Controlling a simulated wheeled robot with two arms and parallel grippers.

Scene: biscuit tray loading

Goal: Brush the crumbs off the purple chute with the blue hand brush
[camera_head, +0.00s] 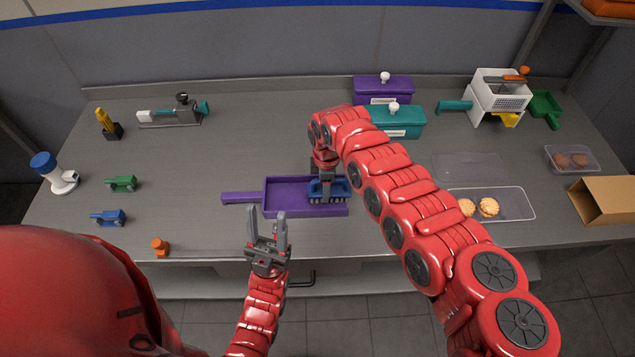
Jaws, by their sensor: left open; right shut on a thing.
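The purple chute (283,196) lies in the middle of the table, a shallow tray with its handle pointing left. The blue hand brush (318,191) is at the right end of the chute, its bristles down at the chute floor. My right gripper (325,172) is shut on the brush from above; the fingertips and the brush's grip are partly hidden by the arm. My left gripper (267,226) is open and empty, its fingers pointing up just in front of the chute's near edge. Crumbs are too small to make out.
Purple (383,90) and teal (402,123) lidded boxes stand behind my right arm. A clear tray with biscuits (516,203) and a cardboard box (606,209) are at right. Small green (121,184) and blue (107,217) tools lie at left. Table left of the chute is mostly clear.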

